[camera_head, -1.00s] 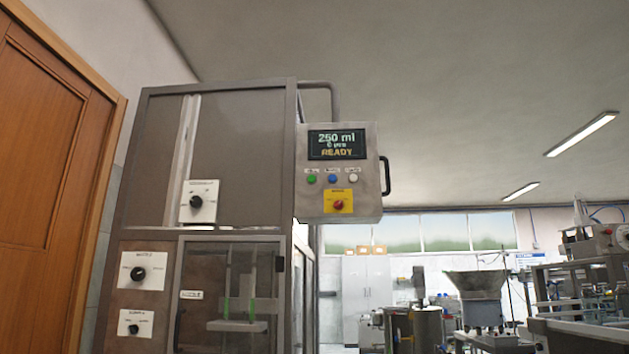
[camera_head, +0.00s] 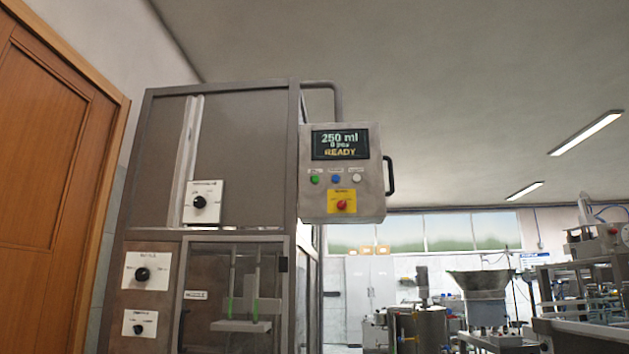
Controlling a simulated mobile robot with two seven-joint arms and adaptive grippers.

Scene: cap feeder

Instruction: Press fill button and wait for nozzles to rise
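A grey control box (camera_head: 342,208) hangs at the upper right front of the tall filling machine (camera_head: 230,160). Its screen (camera_head: 340,145) reads 250 ml and READY. Below the screen are a green button (camera_head: 315,180), a blue button (camera_head: 336,179) and a white button (camera_head: 357,178); their small labels are too blurred to read. A red knob (camera_head: 342,205) sits on a yellow plate under them. Behind the machine's clear door, thin upright rods with green lower parts (camera_head: 230,307) stand above a pale platform (camera_head: 240,326). Neither gripper is in view.
Black dials on white plates (camera_head: 143,290) are on the machine's front. A wooden door (camera_head: 50,170) is at the left. A metal hopper (camera_head: 480,282) and other machinery (camera_head: 590,275) stand at the back right. The floor is out of view.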

